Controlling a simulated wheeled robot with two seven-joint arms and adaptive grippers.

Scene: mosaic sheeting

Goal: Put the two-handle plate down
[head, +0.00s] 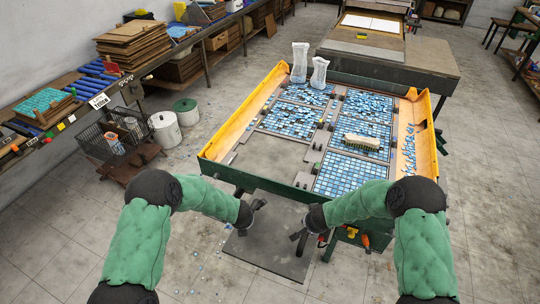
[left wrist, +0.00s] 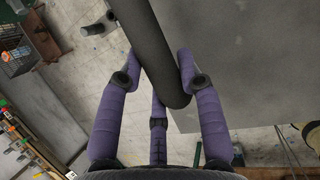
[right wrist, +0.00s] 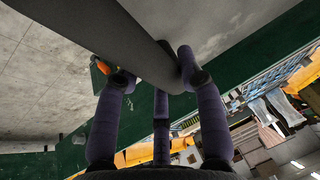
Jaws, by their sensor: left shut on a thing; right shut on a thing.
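The two-handle plate (head: 268,245) is a flat grey sheet with dark bar handles. In the head view it hangs level-looking in front of the table's near edge, between my two arms. My left gripper (head: 254,206) is shut on its left handle, a dark round bar (left wrist: 158,50) crossing the fingers in the left wrist view. The plate's grey face (left wrist: 240,55) fills the right of that view. My right gripper (head: 307,231) is shut on the other handle, also a dark bar (right wrist: 140,40) in the right wrist view. The plate's underside clearance cannot be told.
The green table with orange side troughs (head: 430,140) carries blue mosaic sheets (head: 345,175), a brush (head: 361,141) and white bags (head: 300,62). Its near left bay (head: 268,155) is bare grey.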

